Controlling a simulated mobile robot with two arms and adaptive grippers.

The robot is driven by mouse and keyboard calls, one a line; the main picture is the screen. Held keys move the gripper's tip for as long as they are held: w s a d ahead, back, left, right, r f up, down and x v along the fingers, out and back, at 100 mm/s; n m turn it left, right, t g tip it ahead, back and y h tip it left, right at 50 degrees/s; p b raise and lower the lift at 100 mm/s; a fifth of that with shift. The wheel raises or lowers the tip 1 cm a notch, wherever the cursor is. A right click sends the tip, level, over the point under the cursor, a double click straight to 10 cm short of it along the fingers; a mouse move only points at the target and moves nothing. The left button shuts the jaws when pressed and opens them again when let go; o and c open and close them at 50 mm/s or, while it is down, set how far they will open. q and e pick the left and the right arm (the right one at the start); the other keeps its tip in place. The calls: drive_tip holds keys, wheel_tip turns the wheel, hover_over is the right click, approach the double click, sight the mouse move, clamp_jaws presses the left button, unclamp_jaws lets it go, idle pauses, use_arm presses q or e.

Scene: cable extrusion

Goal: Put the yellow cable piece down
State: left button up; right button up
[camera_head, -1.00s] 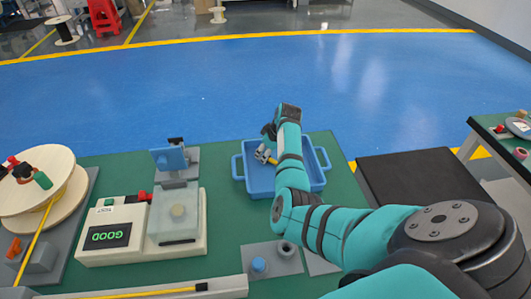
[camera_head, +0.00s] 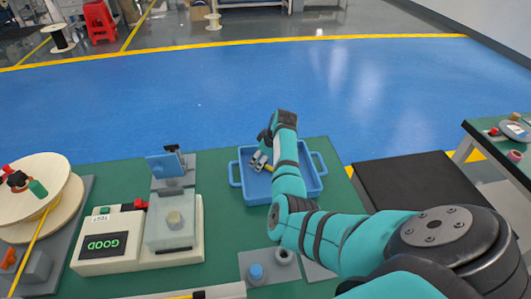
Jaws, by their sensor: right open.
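My right gripper (camera_head: 259,161) is over the blue tray (camera_head: 257,198), its grey fingers pointing down into it and open. A small bit of yellow (camera_head: 268,168), likely the yellow cable piece, shows in the tray beside the fingers. The rest of it is hidden by my arm and gripper. I cannot tell whether it touches the fingers. My left gripper is not in the picture.
A white tester (camera_head: 103,243) with a "GOOD" display stands left of the tray, with a blue-handled device (camera_head: 166,164) behind it. A wooden spool (camera_head: 38,185) with yellow cable is at far left. A small blue item (camera_head: 256,271) is in front.

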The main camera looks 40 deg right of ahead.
drive_tip(key=v, duration=1.2)
